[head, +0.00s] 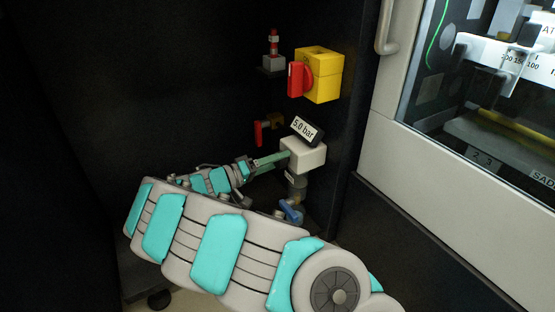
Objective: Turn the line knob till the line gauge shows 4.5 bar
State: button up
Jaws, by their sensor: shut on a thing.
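The line gauge (307,129) is a small white label tilted on a white block (308,156) on the dark wall, and it appears to read 5.0 bar. My gripper (275,159) reaches the left face of this block with its green fingers. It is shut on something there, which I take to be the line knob. The knob itself is hidden by the fingers, so its turn angle cannot be seen.
A yellow box with a red rotary switch (299,79) is above the gauge. A small red lever (259,134) is at the upper left of my gripper. A blue handle (290,211) sits below the block, close to my arm. A glazed machine door (398,90) stands at right.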

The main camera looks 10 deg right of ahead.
jog(key=shift+n+p, duration=0.8)
jog(key=shift+n, duration=1.3)
jog(key=o, duration=1.4)
jog(key=shift+c, duration=0.2)
jog(key=shift+a, duration=0.15)
jog(key=v, duration=0.7)
jog(key=shift+a, duration=0.25)
jog(key=shift+s, duration=0.1)
